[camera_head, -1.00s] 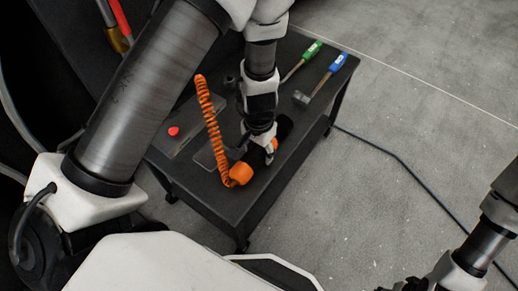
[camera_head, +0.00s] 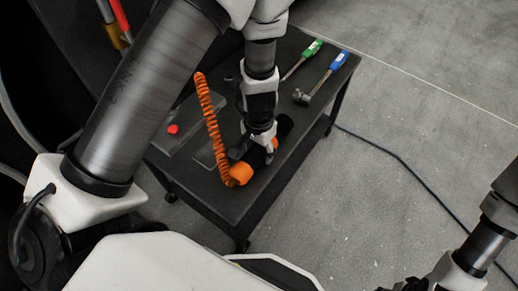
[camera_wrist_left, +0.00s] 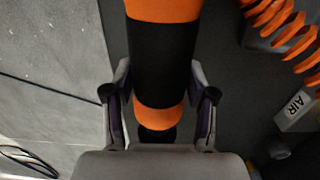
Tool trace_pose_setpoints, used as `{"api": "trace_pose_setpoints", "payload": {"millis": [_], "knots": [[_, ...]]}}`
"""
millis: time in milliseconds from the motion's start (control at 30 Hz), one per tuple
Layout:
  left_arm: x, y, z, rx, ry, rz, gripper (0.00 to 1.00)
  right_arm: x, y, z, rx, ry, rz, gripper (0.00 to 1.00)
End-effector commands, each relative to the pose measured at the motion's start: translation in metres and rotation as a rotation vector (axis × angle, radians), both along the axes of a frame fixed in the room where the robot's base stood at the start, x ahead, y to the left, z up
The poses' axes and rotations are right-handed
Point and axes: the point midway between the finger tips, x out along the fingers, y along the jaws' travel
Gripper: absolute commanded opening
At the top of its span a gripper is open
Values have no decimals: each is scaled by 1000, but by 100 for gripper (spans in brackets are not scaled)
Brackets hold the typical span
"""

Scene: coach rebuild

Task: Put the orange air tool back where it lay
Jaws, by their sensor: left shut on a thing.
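The orange and black air tool (camera_head: 242,174) lies along the dark cart top in the head view, with its orange coiled hose (camera_head: 208,115) rising from its near end. My left gripper (camera_head: 262,152) reaches down from above and is shut around the tool's middle. In the left wrist view the tool (camera_wrist_left: 160,55) sits between the two fingers of my left gripper (camera_wrist_left: 160,97). Whether the tool touches the cart top or is just above it I cannot tell. My right gripper (camera_head: 405,285) is cut off at the lower right edge, its jaws unclear.
A green-handled tool (camera_head: 302,60) and a blue-handled hammer (camera_head: 325,76) lie at the cart's far end. A red button (camera_head: 173,129) is on a grey plate at left. A block marked AIR (camera_wrist_left: 296,110) is beside the hose. A black cable (camera_head: 400,160) crosses the floor.

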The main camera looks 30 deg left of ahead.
Motion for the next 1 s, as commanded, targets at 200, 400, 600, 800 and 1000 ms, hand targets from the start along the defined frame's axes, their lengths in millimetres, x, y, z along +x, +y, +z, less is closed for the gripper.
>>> {"api": "trace_pose_setpoints", "payload": {"millis": [200,400,600,800,1000], "knots": [[-1,0,-1,-1,2,-1,0,0,0,-1,0,0,0,61],[-1,0,-1,-1,2,-1,85,0,0,-1,0,0,0,61],[-1,0,-1,0,2,-1,85,0,0,-1,0,0,0,61],[0,0,6,-1,-1,-1,85,0,0,-1,0,0,0,61],[2,0,47,-1,-5,-3,85,0,0,-1,0,0,0,61]]}}
